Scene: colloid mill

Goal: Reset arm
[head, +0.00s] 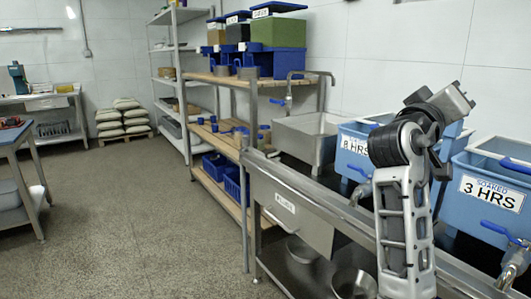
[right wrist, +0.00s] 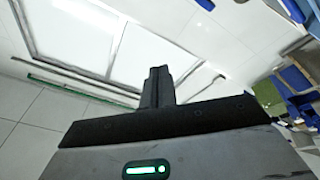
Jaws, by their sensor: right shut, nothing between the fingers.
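My right arm (head: 403,200) rises at the right of the head view, in front of the steel bench. My right gripper (right wrist: 158,82) shows in the right wrist view as dark fingers pressed together, with nothing between them. It points up towards the ceiling side of the room, and no object touches it. My left arm and left gripper are not in view.
Stacked sacks (head: 122,117) and a side table (head: 18,140) are at the left. The floor (head: 150,220) between is clear.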

